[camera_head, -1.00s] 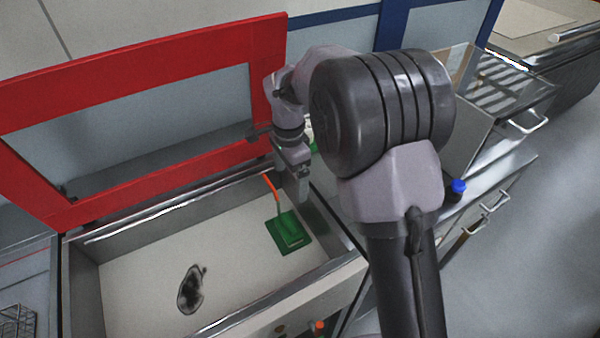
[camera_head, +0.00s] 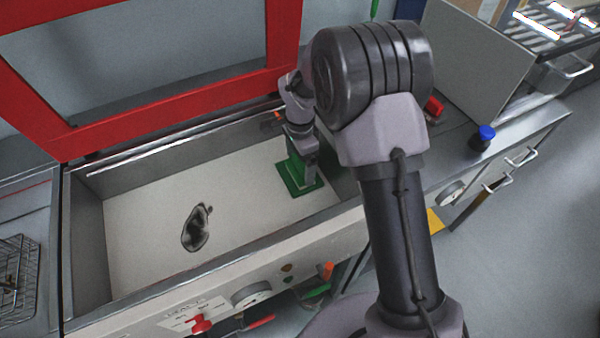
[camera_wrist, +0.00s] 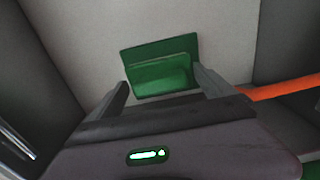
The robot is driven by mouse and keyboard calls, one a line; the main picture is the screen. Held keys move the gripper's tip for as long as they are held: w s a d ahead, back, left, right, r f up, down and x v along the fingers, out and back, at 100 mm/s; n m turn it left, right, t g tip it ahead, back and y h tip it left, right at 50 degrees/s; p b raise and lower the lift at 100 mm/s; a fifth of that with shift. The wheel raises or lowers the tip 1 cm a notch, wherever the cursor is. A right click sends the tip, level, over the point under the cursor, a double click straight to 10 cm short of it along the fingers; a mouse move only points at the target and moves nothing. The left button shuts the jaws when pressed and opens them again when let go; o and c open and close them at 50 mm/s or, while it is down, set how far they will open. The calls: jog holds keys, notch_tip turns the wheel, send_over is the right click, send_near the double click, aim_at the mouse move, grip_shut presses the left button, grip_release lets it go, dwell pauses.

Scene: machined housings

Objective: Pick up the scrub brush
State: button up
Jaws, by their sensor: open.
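Contact cannot be told.
The metal basin (camera_head: 85,225) has raised walls, and a red-framed lid (camera_head: 160,125) stands up behind it. A dark oval patch or object (camera_head: 196,228) is on the basin floor. A wire basket (camera_head: 18,280) is at left; a blue-capped item (camera_head: 482,137) is at right.

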jog(key=shift+r, duration=0.15)
jog(key=c, duration=1.5)
notch_tip(320, 180, up, 10)
jog(key=p, duration=0.4)
jog(key=shift+c, duration=0.2)
